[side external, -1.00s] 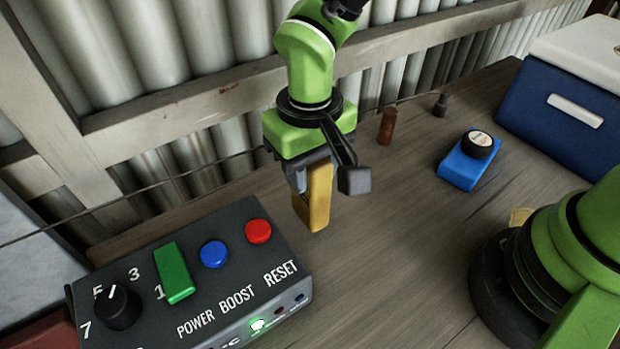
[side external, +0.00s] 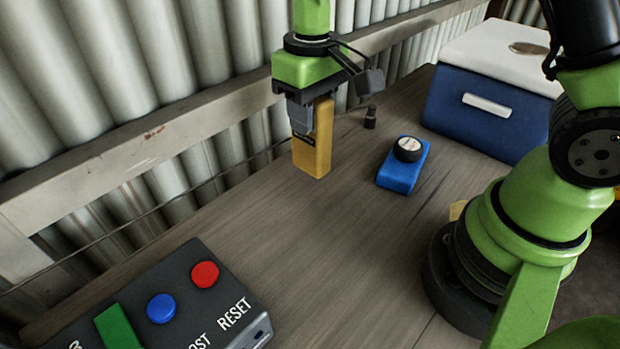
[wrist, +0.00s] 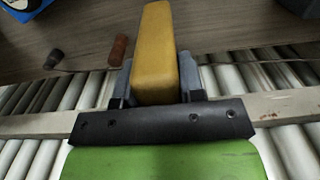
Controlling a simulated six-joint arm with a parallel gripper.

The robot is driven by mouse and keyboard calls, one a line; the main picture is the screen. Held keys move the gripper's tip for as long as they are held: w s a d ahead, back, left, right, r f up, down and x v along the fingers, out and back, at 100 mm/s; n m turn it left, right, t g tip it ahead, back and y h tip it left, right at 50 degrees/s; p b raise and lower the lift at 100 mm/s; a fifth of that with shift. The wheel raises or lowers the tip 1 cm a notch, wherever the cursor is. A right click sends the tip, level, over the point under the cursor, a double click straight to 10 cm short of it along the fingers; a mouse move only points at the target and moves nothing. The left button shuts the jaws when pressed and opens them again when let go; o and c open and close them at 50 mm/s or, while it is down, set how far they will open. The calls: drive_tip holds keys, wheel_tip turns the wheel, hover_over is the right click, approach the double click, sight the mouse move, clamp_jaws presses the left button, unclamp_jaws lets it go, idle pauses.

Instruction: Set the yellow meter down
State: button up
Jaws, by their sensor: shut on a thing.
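The yellow meter (side external: 318,150) is upright in my gripper (side external: 312,112), its lower end pointing down at the wooden bench. I cannot tell whether that end touches the bench or hangs just above it. In the wrist view the yellow meter (wrist: 155,45) sits between the two grey fingers of my gripper (wrist: 157,80), which press on its sides. A dark panel shows on the meter's left face in the side view.
A blue block with a round dial (side external: 400,170) lies right of the meter. A small dark peg (side external: 370,118) stands behind; a brown peg (wrist: 118,50) shows in the wrist view. A button box (side external: 190,300) is front left, a blue cooler (side external: 490,115) back right. Bench between is clear.

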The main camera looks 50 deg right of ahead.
sight(311, 156)
wheel_tip(311, 156, down, 8)
idle(0.4)
drive_tip(key=shift+f, duration=0.1)
drive_tip(key=o, duration=1)
wheel_tip(311, 156, up, 12)
drive_tip(key=shift+r, duration=0.25)
drive_tip(key=s+d+r+m+t+y, duration=0.1)
drive_tip(key=s+r+m+t, duration=0.1)
drive_tip(key=s+r, duration=0.3)
drive_tip(key=s+d+r+m+t+y, duration=0.1)
drive_tip(key=s+r+t, duration=0.4)
drive_tip(key=s, duration=0.5)
drive_tip(key=shift+s+r+m, duration=0.2)
drive_tip(key=shift+s+m, duration=0.15)
drive_tip(key=shift+m, duration=0.15)
